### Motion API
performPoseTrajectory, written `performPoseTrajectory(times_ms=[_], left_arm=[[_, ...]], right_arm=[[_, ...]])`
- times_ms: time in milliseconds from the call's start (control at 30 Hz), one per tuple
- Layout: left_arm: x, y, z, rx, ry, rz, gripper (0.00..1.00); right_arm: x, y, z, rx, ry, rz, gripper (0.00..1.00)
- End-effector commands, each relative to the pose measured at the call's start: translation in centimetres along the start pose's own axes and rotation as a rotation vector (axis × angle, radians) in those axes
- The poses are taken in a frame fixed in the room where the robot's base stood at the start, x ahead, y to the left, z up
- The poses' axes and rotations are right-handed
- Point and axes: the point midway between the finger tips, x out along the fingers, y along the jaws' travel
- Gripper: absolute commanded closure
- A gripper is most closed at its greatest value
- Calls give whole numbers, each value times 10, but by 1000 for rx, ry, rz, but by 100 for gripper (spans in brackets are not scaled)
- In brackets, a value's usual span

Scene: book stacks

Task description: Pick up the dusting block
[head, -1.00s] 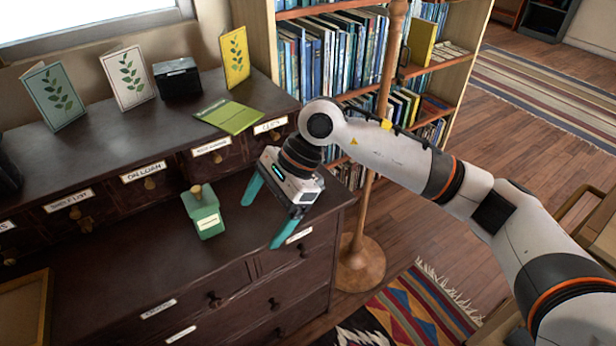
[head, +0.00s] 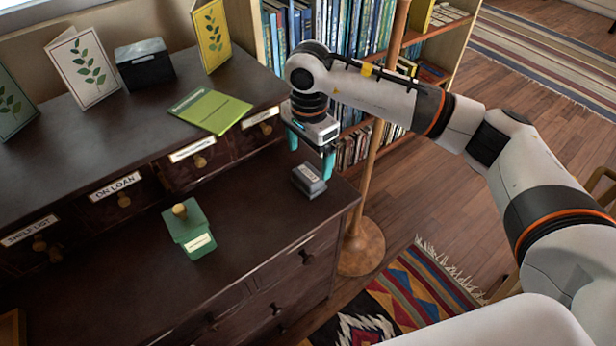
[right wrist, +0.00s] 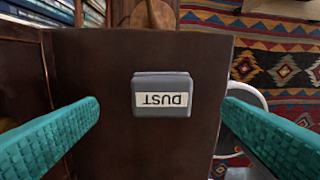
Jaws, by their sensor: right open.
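The dusting block is a small grey block (head: 309,180) lying on the right end of the dark cabinet's lower top. In the right wrist view the block (right wrist: 162,95) shows a white label reading DUST, upside down, between the two teal fingers. My right gripper (head: 310,164) is open and empty, pointing down above and slightly behind the block, apart from it. In the right wrist view the fingers (right wrist: 160,125) stand wide on either side. My left gripper is not in view.
A raised drawer row carries a green booklet (head: 212,110), cards and a black box (head: 145,64). A wooden pole (head: 371,170) stands just right of the cabinet edge.

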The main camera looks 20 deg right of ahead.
Motion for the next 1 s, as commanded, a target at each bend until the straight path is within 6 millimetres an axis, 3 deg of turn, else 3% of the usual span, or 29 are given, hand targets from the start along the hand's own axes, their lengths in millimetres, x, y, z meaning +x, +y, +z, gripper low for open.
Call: performPoseTrajectory(times_ms=[167,500,767,867,1000], left_arm=[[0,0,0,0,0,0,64],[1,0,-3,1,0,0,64],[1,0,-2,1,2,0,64],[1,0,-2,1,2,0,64],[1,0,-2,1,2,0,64]], right_arm=[[13,-1,-1,0,0,-1,11],[58,-3,-3,0,2,-2,11],[61,-3,-3,0,1,1,11],[61,-3,-3,0,1,1,22],[61,-3,-3,0,1,1,45]])
